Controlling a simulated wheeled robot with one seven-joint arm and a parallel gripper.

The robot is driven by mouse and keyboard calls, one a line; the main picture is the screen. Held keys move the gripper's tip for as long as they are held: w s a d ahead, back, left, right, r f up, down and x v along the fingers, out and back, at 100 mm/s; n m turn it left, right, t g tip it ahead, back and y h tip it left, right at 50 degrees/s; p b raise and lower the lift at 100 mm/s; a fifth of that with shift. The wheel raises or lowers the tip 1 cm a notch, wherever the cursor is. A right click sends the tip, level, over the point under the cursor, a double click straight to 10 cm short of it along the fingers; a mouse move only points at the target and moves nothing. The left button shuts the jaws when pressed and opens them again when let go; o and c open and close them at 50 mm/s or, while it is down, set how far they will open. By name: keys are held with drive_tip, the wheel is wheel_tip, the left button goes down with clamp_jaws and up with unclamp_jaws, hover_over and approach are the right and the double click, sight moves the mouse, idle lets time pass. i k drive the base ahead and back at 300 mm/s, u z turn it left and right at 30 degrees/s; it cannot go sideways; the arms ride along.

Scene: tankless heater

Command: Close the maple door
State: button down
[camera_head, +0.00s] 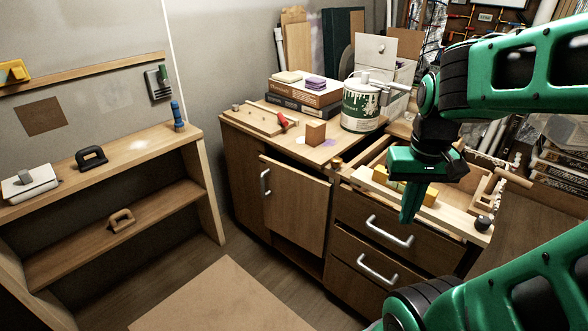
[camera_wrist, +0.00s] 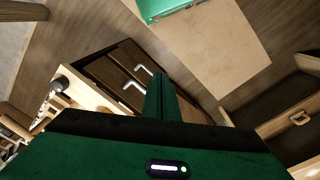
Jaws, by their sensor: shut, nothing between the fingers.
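The maple door (camera_head: 297,205) is the brown wooden panel on the cabinet, left of the drawers, in the head view. It has a pale metal handle (camera_head: 265,182) near its left edge. The door stands out from the cabinet front, so it looks partly open. My gripper (camera_head: 408,214) points down in front of the drawers, right of the door and apart from it. Its green fingers are together and empty. In the wrist view the shut fingers (camera_wrist: 160,95) show beside the drawer fronts. I cannot make out the door there.
Two drawer fronts with handles (camera_head: 390,232) stand right of the door. An open drawer or tray (camera_head: 355,178) with a yellow object lies behind my gripper. A paint can (camera_head: 361,105) and a wooden block (camera_head: 316,132) sit on the counter. Floor before the door is free beside a tan board (camera_head: 215,300).

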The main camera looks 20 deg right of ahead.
sight(296, 203)
drive_tip(key=k, duration=0.6)
drive_tip(key=u, duration=0.5)
drive_tip(key=i, duration=1.7)
drive_tip(key=z, duration=0.4)
